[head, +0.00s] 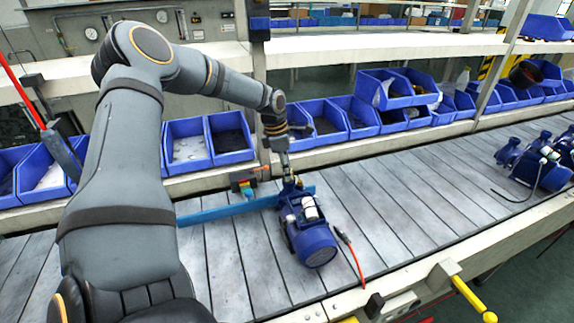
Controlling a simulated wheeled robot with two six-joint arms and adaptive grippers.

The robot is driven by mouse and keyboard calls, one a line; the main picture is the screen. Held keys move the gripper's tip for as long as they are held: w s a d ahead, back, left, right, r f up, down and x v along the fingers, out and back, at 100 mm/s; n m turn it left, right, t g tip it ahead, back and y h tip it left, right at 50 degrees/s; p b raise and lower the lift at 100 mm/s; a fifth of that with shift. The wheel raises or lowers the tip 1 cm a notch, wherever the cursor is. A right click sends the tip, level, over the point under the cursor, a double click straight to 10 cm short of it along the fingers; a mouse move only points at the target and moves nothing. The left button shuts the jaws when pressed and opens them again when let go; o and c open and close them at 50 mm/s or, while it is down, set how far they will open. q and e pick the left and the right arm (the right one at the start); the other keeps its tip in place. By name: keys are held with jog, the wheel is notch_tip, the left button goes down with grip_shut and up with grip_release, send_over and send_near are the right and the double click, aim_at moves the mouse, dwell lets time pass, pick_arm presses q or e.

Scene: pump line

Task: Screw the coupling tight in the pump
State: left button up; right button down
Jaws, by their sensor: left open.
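A blue pump (310,237) with a round motor end and a white part on top stands on the slatted conveyor (375,215) in the middle of the head view. My left arm reaches in from the left, and my left gripper (288,178) is at the pump's far end, just above it. The gripper is small here and its fingers partly overlap the pump's far end. The coupling cannot be made out clearly at this size. My right gripper does not show.
A blue bar (228,209) crosses the conveyor beside the pump. A red-tipped cable (352,255) lies to the pump's right. More blue pumps (540,165) stand at the far right. Blue bins (188,142) line the shelf behind. A yellow handle (470,297) sticks out at the front edge.

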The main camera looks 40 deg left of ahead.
pick_arm(q)
jog(key=shift+r+n+p, duration=0.1)
jog(key=shift+n+p, duration=0.45)
jog(key=shift+n, duration=0.25)
jog(key=shift+n+y, duration=0.3)
jog(key=shift+n, duration=0.5)
jog(key=shift+d, duration=0.1)
jog(key=shift+n+p, duration=0.4)
jog(key=shift+n, duration=0.6)
jog(key=shift+r+n+y+p, duration=0.15)
jog(key=shift+n+y+p, duration=0.15)
jog(key=shift+n+p, duration=0.25)
jog(key=shift+f+n+p, duration=0.2)
jog(key=shift+n+p, duration=0.05)
jog(key=shift+p, duration=0.1)
jog(key=shift+f+t, duration=0.1)
jog(key=shift+t, duration=0.2)
